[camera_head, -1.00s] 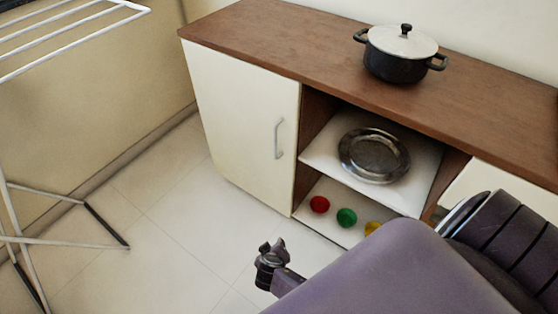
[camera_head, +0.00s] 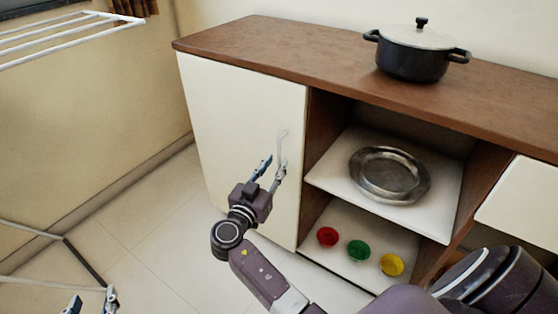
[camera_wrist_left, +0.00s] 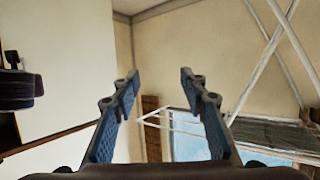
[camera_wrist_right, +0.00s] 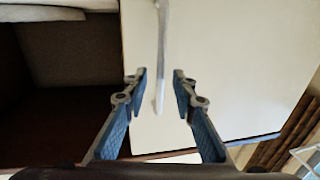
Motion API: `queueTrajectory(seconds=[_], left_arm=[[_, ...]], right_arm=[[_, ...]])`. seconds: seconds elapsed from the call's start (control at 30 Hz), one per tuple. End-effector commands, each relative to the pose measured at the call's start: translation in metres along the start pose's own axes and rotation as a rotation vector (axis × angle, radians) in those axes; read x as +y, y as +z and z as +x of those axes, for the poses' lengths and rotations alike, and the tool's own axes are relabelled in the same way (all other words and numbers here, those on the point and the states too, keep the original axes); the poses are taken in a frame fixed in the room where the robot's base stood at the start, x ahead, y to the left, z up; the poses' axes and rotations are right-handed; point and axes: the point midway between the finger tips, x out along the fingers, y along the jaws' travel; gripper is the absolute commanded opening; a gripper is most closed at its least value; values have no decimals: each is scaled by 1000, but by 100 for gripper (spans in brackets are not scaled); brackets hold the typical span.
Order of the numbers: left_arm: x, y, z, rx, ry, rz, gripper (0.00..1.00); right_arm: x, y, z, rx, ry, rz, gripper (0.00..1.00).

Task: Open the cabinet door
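The white cabinet door (camera_head: 235,130) is shut at the left end of the brown-topped cabinet. Its slim grey vertical handle (camera_head: 282,146) is near the door's right edge. My right gripper (camera_head: 271,170) is open in front of the door, at the lower part of the handle. In the right wrist view the handle (camera_wrist_right: 161,50) runs down between the two open fingers (camera_wrist_right: 160,76) over the door (camera_wrist_right: 225,65); I cannot tell whether they touch it. My left gripper (camera_head: 92,301) is low at the bottom left, open and empty; its fingers also show in the left wrist view (camera_wrist_left: 159,76).
A black pot (camera_head: 412,63) stands on the cabinet top. A metal plate (camera_head: 390,175) lies on the open shelf, with red (camera_head: 327,237), green (camera_head: 358,250) and yellow (camera_head: 391,264) items below. A white drying rack (camera_head: 65,32) stands left. The floor before the door is clear.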

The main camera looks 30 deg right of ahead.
Motion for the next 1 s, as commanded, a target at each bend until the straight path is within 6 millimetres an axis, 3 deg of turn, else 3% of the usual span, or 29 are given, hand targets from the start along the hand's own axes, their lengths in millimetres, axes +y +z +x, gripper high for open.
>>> queueTrajectory(seconds=[0.23,0.57,0.8,1.0], left_arm=[[1,-8,1,36,2,0,40],[1,-9,1,41,2,0,40],[1,-9,2,41,2,0,40],[1,-9,2,41,2,-1,40]], right_arm=[[0,0,30,0,0,-1,25],[0,1,34,-2,-1,-2,25],[0,1,33,-2,-1,-2,0],[0,1,33,-2,-1,-2,0]])
